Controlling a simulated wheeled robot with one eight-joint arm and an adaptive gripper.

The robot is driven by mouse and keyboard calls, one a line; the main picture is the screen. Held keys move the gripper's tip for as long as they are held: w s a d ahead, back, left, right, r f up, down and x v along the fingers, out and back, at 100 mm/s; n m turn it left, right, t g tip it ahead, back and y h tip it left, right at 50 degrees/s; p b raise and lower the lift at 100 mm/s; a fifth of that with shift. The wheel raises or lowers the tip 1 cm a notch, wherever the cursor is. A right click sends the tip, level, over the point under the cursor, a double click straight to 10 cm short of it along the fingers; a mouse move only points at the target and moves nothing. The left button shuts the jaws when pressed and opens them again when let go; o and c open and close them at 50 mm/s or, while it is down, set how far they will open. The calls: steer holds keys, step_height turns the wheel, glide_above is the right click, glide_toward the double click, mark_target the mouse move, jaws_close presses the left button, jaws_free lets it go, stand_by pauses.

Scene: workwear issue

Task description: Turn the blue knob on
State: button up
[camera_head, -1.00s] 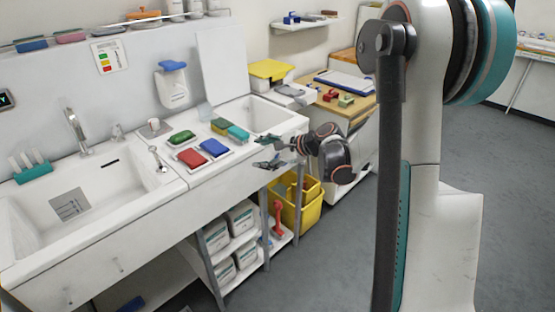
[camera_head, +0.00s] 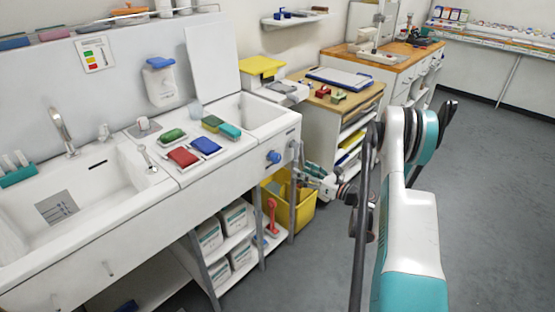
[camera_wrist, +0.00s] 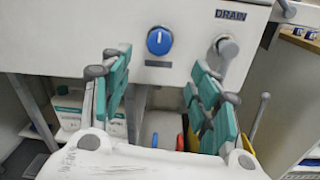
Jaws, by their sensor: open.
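The blue knob (camera_head: 273,157) is on the front panel of the white sink unit (camera_head: 232,182), near its right end. In the wrist view the blue knob (camera_wrist: 159,41) is round, with a short white upright mark on its face. My gripper (camera_head: 298,165) is to the right of the knob in the head view. In the wrist view my gripper (camera_wrist: 160,65) is open and empty, its two teal-padded fingers spread below and to either side of the knob. The fingers appear apart from the knob.
A grey metal fitting (camera_wrist: 225,47) sits right of the knob under the word DRAIN. A yellow bin (camera_head: 303,212) stands below the unit's right end. Shelves with white containers (camera_head: 235,218) are under the sink. The floor (camera_head: 320,270) in front is clear.

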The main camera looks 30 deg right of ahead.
mark_target(279, 160)
steer(key=b+x, duration=0.1)
steer(key=x, duration=1.1)
steer(key=shift+a, duration=0.1)
steer(key=shift+w+a+b, duration=0.2)
steer(key=shift+w+b, duration=0.15)
steer(key=shift+w, duration=0.25)
steer(key=c, duration=1.1)
